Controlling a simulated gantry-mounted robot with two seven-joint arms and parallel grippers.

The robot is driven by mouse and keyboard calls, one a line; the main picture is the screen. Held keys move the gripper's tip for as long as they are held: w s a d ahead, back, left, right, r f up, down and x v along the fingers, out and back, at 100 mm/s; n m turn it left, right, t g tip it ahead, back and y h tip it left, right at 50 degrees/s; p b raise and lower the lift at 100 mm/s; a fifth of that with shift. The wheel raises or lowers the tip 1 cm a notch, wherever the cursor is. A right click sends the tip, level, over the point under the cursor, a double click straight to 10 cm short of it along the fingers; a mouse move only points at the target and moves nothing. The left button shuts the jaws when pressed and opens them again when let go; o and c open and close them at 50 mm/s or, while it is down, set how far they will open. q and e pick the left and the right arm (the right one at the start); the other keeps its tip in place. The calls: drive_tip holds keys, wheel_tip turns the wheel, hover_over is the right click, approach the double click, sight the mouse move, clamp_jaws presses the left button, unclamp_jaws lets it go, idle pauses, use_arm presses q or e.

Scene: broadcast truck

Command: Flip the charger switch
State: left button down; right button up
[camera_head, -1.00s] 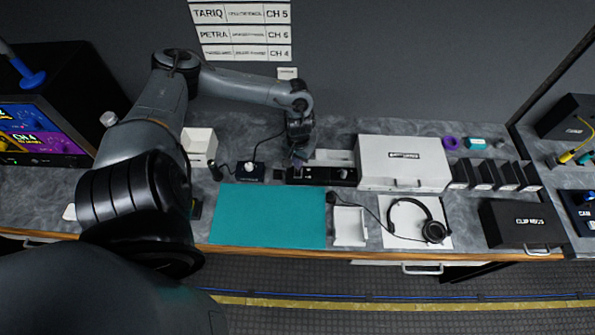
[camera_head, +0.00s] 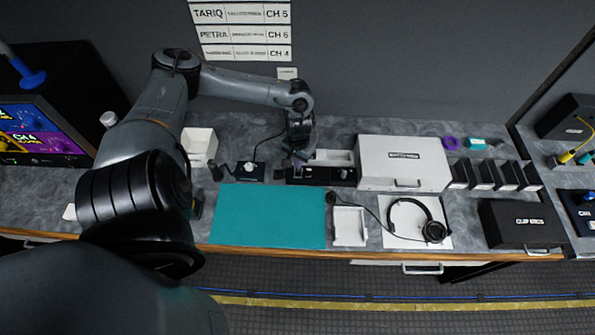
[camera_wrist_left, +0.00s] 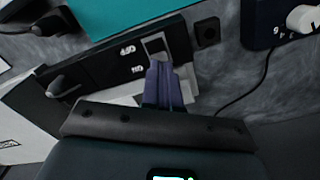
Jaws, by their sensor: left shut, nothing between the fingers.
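The charger is a long black unit (camera_head: 343,177) at the back middle of the bench. In the left wrist view its black face (camera_wrist_left: 100,68) carries OFF and ON lettering. The switch (camera_wrist_left: 154,44) is a pale grey rectangular piece in a frame beside the OFF lettering. My left gripper (camera_wrist_left: 163,72) is shut and empty, its purple-grey fingertips at the switch's near edge, on the ON side. I cannot tell whether they touch it. My right gripper is not in view.
A white case (camera_head: 404,160) stands right of the charger, and a small black box with a knob (camera_head: 250,171) stands to its left. A teal mat (camera_head: 268,215) lies in front, clear. A headset (camera_head: 420,220) and a white tray (camera_head: 349,226) lie front right.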

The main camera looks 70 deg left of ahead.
use_arm(q)
drive_tip(key=shift+f, duration=0.1)
drive_tip(key=shift+f+b, duration=0.3)
drive_tip(key=shift+f, duration=0.6)
idle(0.6)
drive_tip(key=shift+r+p, duration=0.85)
drive_tip(key=shift+p, duration=0.2)
wheel_tip(320, 180, up, 5)
drive_tip(key=p, duration=0.7)
drive_tip(key=shift+r, duration=0.2)
drive_tip(key=shift+s, duration=0.15)
